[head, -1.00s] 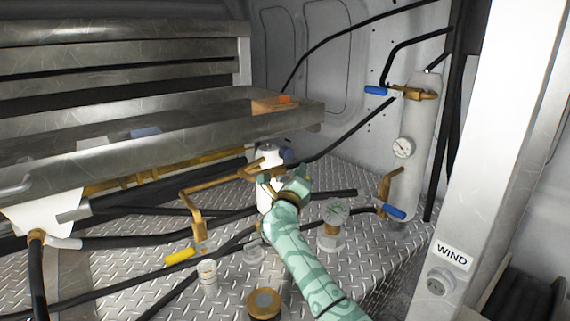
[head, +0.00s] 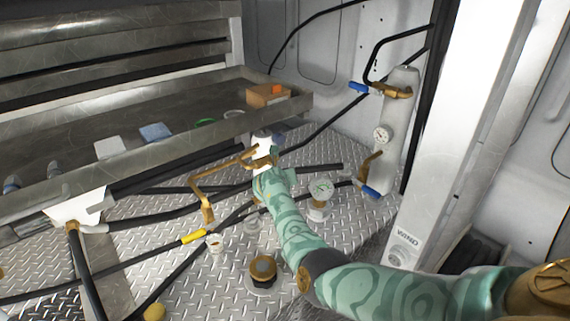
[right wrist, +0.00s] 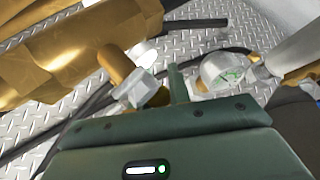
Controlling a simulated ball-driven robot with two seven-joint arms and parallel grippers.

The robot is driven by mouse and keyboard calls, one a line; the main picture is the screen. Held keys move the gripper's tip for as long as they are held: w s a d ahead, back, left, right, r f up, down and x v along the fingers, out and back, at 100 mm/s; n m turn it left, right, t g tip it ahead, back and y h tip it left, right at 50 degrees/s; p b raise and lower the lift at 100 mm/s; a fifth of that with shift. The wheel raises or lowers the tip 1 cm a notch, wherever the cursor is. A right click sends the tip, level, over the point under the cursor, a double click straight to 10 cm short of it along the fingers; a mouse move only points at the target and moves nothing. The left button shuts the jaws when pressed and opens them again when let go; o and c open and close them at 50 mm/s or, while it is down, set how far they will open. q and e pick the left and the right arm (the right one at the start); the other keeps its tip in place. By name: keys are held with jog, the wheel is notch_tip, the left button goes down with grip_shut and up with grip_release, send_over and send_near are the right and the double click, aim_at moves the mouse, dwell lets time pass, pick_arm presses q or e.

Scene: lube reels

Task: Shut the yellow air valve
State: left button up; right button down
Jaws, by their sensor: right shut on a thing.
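The yellow-handled valve (head: 193,236) sits low on the tread-plate floor, at the foot of a bent brass pipe (head: 205,190). Its handle lies slanting, apart from my right gripper. My right gripper (head: 264,170) is at a white cylinder (head: 262,146) with brass fittings, farther back and to the right of the yellow handle. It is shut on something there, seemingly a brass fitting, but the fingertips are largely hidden. In the right wrist view large brass parts (right wrist: 60,65) fill the upper left, beside a green finger (right wrist: 178,85). My left gripper is out of view.
A metal shelf tray (head: 150,155) overhangs the left side. Gauges (head: 321,187) and a brass-topped cap (head: 263,268) stand on the floor among black hoses. Blue-handled valves (head: 371,192) are on the right pipe, near a white post (head: 445,130).

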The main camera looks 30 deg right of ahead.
jog(key=shift+s+a+f+m+g+y+p, duration=0.15)
jog(key=shift+a+m+g+y+p, duration=0.2)
jog(key=shift+a+y+p, duration=0.4)
jog(key=shift+a+f+m+g+y+p, duration=0.15)
jog(key=shift+a+m+g+y+p, duration=0.2)
jog(key=shift+y+p, duration=0.55)
jog(key=shift+a, duration=0.1)
jog(key=c, duration=1.3)
grip_release()
